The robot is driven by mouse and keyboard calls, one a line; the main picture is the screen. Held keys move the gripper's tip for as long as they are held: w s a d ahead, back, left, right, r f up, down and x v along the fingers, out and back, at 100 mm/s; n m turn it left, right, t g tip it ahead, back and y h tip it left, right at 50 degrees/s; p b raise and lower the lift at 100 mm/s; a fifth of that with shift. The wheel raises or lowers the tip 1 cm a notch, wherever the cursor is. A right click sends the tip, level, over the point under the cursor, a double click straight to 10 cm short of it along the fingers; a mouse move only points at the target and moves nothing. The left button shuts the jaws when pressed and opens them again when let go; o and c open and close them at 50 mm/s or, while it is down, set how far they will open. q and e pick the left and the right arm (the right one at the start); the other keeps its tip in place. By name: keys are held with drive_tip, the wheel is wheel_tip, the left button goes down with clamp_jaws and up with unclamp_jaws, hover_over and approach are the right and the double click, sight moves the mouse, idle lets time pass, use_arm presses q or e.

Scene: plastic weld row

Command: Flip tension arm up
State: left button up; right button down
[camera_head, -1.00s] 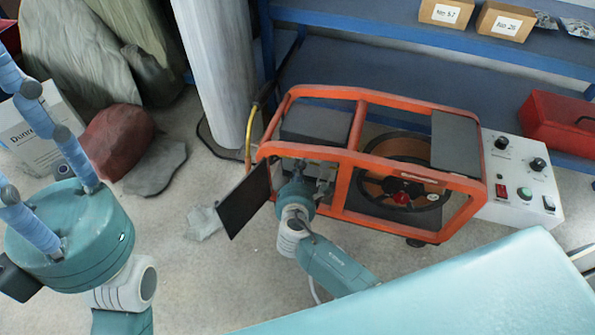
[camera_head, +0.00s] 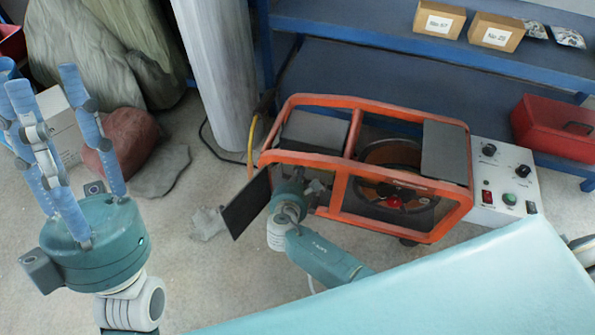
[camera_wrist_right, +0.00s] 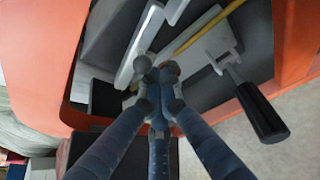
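The orange-framed machine (camera_head: 345,180) stands on the floor at centre right of the head view. My right gripper (camera_head: 318,188) reaches into its left end, its fingers mostly hidden there. In the right wrist view my right gripper (camera_wrist_right: 160,78) has its blue fingers drawn together, tips close to a pale metal bar (camera_wrist_right: 143,45). I cannot tell whether they touch it. A metal bracket with a black handle (camera_wrist_right: 262,112) lies to the right, apart from the fingers. I cannot tell which part is the tension arm. My left gripper (camera_head: 50,95) points up at far left, fingers spread and empty.
A dark panel (camera_head: 246,202) sticks out at the machine's left end. A white control box (camera_head: 507,180) adjoins its right end. A blue shelf (camera_head: 375,52) stands behind, with a red toolbox (camera_head: 560,128). Stones (camera_head: 128,138) lie on the left.

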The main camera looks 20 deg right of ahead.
use_arm(q)
drive_tip(key=w+d+f+g+y+p, duration=0.1)
drive_tip(key=w+f+g+y+p, duration=0.2)
drive_tip(key=w+f+g, duration=0.8)
wheel_tip(320, 180, down, 6)
drive_tip(key=shift+w+d+r+y+p, duration=0.1)
drive_tip(key=shift+w+d+y+p, duration=0.25)
drive_tip(key=shift+w, duration=0.85)
use_arm(e)
drive_tip(key=shift+w+a+r+n+g+h, duration=0.15)
drive_tip(key=shift+r+n, duration=0.1)
drive_tip(key=shift+r, duration=0.25)
drive_tip(key=shift+w+r+n+g+h, duration=0.15)
drive_tip(key=shift+r+n, duration=0.1)
drive_tip(key=shift+r, duration=0.25)
drive_tip(key=shift+r, duration=0.1)
